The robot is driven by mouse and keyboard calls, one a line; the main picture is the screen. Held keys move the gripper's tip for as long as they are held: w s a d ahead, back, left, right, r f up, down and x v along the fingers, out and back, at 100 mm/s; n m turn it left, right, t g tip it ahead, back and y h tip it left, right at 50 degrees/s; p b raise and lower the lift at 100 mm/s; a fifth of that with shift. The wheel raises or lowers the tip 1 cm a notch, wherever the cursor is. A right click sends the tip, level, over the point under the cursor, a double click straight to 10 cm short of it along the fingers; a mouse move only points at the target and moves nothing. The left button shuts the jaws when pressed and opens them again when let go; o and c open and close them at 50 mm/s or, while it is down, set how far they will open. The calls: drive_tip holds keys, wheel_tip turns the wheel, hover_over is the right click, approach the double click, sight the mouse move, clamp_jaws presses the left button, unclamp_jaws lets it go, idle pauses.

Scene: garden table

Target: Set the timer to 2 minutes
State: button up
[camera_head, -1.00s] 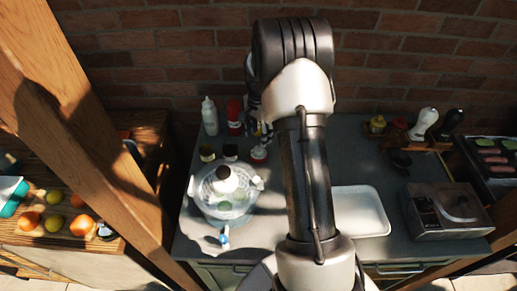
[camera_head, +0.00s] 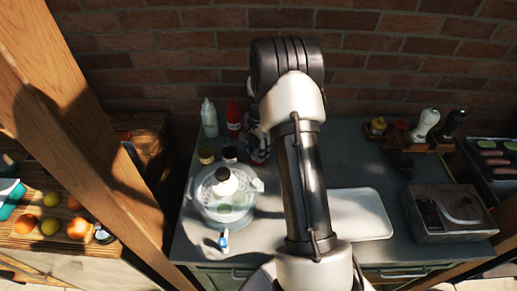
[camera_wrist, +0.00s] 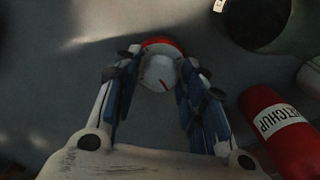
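The timer (camera_wrist: 158,72) shows in the wrist view as a white round dial with a red mark, on a red base. It sits between the fingertips of my gripper (camera_wrist: 160,75), which is open with one blue-padded finger on each side of the dial. The fingers are close to the dial, but I cannot tell whether they touch it. In the head view my gripper (camera_head: 259,148) is low over the back of the counter, partly hidden by my arm, and I cannot make out the timer clearly there.
In the head view a lidded glass pot (camera_head: 223,205) stands in front left, a white tray (camera_head: 365,213) and a metal appliance (camera_head: 447,214) right.

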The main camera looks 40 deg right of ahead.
drive_tip(key=c, duration=0.7)
drive_tip(key=shift+m, duration=0.3)
drive_tip(key=m, duration=0.3)
drive_tip(key=shift+p, duration=0.4)
drive_tip(key=shift+m, duration=1.7)
drive_tip(key=o, duration=1.1)
